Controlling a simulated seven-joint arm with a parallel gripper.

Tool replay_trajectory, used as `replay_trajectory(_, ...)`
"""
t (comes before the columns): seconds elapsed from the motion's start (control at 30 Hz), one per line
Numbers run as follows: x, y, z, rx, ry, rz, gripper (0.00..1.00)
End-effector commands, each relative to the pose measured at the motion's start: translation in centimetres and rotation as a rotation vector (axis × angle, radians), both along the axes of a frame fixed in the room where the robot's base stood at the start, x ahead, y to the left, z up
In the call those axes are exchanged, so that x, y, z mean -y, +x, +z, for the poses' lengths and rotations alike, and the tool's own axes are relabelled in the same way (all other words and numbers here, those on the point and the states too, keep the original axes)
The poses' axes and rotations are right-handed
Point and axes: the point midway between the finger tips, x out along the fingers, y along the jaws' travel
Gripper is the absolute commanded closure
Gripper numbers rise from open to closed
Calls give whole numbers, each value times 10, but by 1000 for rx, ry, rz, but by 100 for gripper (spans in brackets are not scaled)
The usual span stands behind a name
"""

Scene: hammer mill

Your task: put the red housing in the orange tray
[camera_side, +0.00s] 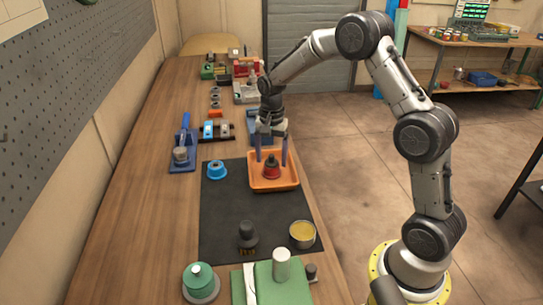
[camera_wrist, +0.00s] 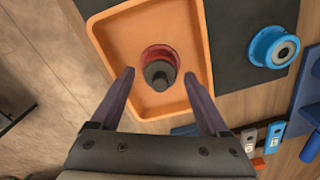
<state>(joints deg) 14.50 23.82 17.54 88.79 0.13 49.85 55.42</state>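The red housing (camera_side: 271,168) stands upright inside the orange tray (camera_side: 287,184), with a dark knob on its top. The wrist view shows the housing (camera_wrist: 147,56) on the tray floor near its middle, with the tray wall (camera_wrist: 203,60) around it. My gripper (camera_side: 270,156) is above the tray, pointing down. In the wrist view its two fingers (camera_wrist: 158,78) are spread wide with nothing between them gripped. In that view the housing lies a little beyond the fingertips, apart from both.
A black mat (camera_side: 225,215) lies under the tray's left side. A blue ring-shaped part (camera_side: 216,170) sits left of the tray. A dark knob part (camera_side: 248,235) and a yellow-topped tin (camera_side: 302,234) stand at the mat's near end. Blue fixtures (camera_side: 184,150) stand further left.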

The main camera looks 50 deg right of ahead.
Motion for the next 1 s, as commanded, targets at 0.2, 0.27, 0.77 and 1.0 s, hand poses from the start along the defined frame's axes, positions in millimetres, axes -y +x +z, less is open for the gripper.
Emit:
replay_trajectory(0.2, 0, 0, 2, 1, -1, 0, 21)
replay_trajectory(0.27, 0, 0, 6, 2, 0, 0, 21)
replay_trajectory(0.77, 0, 1, 96, 4, -1, 0, 21)
replay_trajectory(1.0, 0, 0, 121, 1, -1, 0, 21)
